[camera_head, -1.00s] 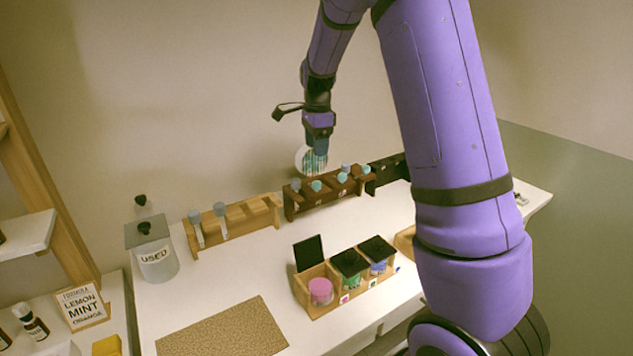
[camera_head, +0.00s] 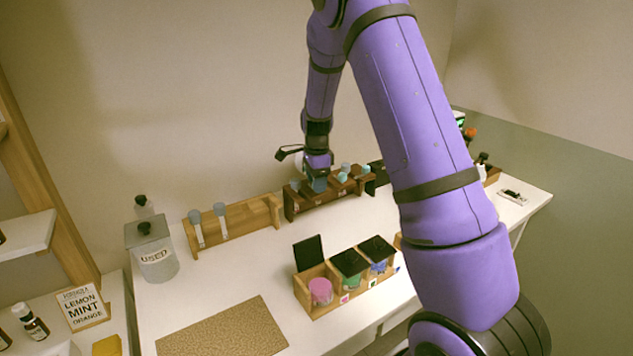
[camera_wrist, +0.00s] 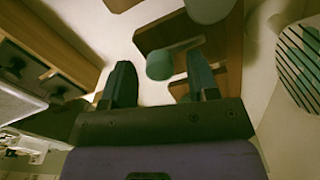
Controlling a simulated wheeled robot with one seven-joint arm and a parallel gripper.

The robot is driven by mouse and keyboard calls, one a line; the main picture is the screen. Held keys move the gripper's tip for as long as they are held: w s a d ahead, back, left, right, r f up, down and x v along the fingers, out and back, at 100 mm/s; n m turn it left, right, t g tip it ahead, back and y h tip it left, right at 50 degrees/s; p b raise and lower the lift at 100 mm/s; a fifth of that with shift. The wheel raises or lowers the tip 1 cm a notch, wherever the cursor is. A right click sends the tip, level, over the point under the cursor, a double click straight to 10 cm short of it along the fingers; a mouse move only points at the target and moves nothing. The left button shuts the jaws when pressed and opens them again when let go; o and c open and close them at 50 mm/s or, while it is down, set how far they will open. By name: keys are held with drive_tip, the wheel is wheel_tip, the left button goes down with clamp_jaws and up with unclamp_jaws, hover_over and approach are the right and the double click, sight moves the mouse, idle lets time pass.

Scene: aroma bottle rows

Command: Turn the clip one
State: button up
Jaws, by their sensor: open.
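No thing that I can plainly tell to be a clip shows in these views. My gripper (camera_head: 318,180) is low over the dark wooden rack (camera_head: 330,201), which holds several tubes with blue-grey caps. In the wrist view my gripper (camera_wrist: 161,78) has its two dark fingers apart. A grey-green capped tube (camera_wrist: 160,66) shows in the gap between them; I cannot tell whether either finger touches it. A striped round disc (camera_wrist: 303,65) is at the right of the wrist view. In the head view my gripper hides part of the rack and the disc.
A lighter rack (camera_head: 235,222) with two tubes stands to the left, beside a jar marked USED (camera_head: 155,262). A wooden box (camera_head: 318,309) with pink, green and blue jars is in front. A cork mat (camera_head: 222,330) lies bare. A small dark object (camera_head: 512,197) lies far right.

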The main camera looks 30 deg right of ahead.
drive_tip(key=shift+f, duration=0.15)
drive_tip(key=c, duration=0.9)
